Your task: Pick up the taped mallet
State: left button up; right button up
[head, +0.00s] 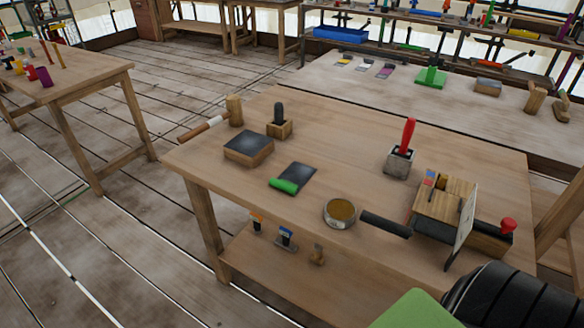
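The taped mallet (234,111) lies at the far left edge of the near wooden table in the head view. Its pale wooden head is to the right, and its brown handle, with a white band of tape, points left and sticks out past the table's edge. Nothing covers it. Neither of my grippers shows in this view.
The near table (300,225) also holds a wooden block with a dark peg (279,123), a dark-topped block (248,147), a dark sheet with a green roll (293,179), a round tin (339,212) and a red-handled tool in a grey block (404,147). Floor left of it is clear.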

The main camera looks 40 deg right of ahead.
aim_at(235, 115)
jog(key=i+j+z, duration=0.15)
jog(key=i, duration=0.25)
jog(key=i+j+z, duration=0.15)
jog(key=i+j, duration=0.2)
jog(key=i, duration=0.1)
